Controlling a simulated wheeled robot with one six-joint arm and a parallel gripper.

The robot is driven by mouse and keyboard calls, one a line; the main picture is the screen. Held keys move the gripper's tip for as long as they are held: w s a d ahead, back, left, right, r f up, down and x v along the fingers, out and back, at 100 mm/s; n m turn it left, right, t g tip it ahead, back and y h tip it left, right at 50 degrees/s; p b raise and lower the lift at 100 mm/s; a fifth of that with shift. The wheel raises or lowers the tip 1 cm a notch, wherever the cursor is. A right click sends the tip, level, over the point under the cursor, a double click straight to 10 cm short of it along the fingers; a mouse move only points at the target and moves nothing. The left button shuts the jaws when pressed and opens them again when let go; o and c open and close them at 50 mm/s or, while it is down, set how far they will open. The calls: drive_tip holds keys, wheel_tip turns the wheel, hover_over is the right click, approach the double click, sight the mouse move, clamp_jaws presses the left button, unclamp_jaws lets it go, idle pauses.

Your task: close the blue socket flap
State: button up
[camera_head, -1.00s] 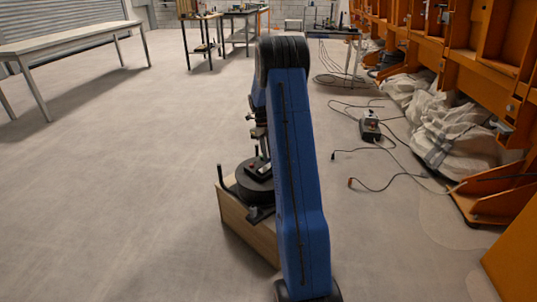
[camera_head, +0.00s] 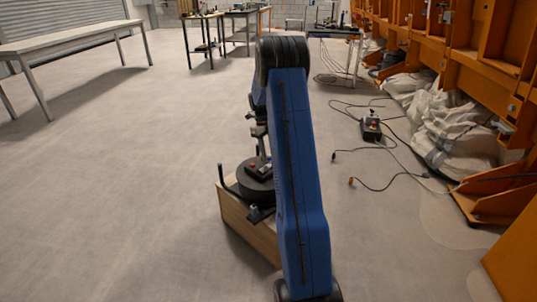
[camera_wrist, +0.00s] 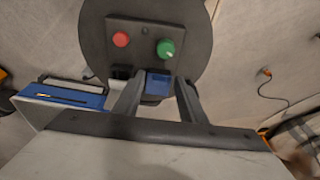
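A dark round disc (camera_wrist: 195,35) with a red button (camera_wrist: 121,39) and a green knob (camera_wrist: 165,48) fills the top of the wrist view. A small blue flap (camera_wrist: 158,85) sits at its lower edge, below the green knob. My gripper (camera_wrist: 160,85) has its two dark fingers apart, with the blue flap showing between them. A gap shows on each side of the flap, so I see no clear grip; whether a fingertip touches it I cannot tell. In the head view the disc (camera_head: 255,187) rests on a wooden box (camera_head: 240,225), and my blue arm hides the flap.
A control box (camera_head: 370,128) with cables lies on the floor at right, beside white sacks (camera_head: 455,135) and an orange steel frame (camera_head: 480,70). A long table (camera_head: 70,42) stands at left. The floor between is open. A blue-and-white part shows left in the wrist view.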

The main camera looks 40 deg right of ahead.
drive_tip(key=v, duration=1.7)
